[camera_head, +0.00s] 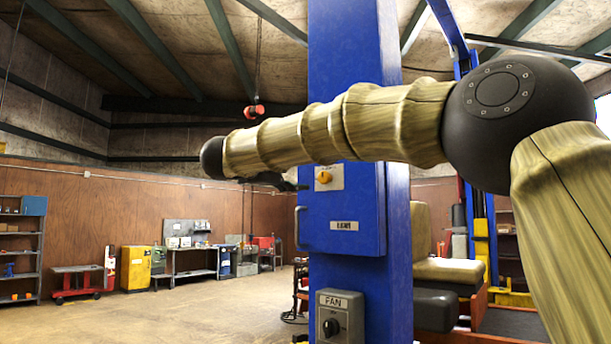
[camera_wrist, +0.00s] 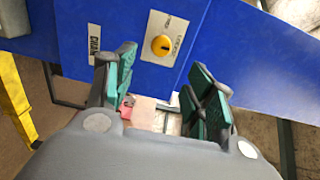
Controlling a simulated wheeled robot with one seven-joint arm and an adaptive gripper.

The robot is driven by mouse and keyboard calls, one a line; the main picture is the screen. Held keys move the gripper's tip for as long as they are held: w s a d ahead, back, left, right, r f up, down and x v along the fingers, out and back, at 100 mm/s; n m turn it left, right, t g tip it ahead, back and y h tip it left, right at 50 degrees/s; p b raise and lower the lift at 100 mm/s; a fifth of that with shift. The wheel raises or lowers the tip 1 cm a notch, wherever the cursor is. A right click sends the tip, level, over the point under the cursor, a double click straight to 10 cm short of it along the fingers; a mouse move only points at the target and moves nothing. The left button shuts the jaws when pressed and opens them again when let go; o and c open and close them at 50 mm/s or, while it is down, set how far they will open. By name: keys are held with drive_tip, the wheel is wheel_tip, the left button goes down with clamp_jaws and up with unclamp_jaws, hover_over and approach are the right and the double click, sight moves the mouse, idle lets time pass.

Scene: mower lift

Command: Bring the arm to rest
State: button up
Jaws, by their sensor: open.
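My arm (camera_head: 345,125) stretches from the right across the blue column, its far end at the left. My gripper (camera_head: 285,182) shows only as a small dark shape under that end, near the left edge of the blue control box (camera_head: 350,205). In the wrist view my gripper (camera_wrist: 165,85) is open, its green-padded fingers spread with nothing held between them. A yellow rotary knob (camera_wrist: 161,45) on a light plate lies just beyond the fingertips. The same knob (camera_head: 324,177) shows on the box in the head view. Contact with the box cannot be told.
The blue column (camera_head: 350,50) stands close in front. A grey FAN switch box (camera_head: 340,316) sits low on it. A tan seat (camera_head: 445,268) is behind at right. A red hoist (camera_head: 254,111) hangs at the back. The floor (camera_head: 180,318) at left is open.

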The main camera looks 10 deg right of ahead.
drive_tip(key=shift+s+a, duration=0.3)
drive_tip(key=shift+a, duration=0.1)
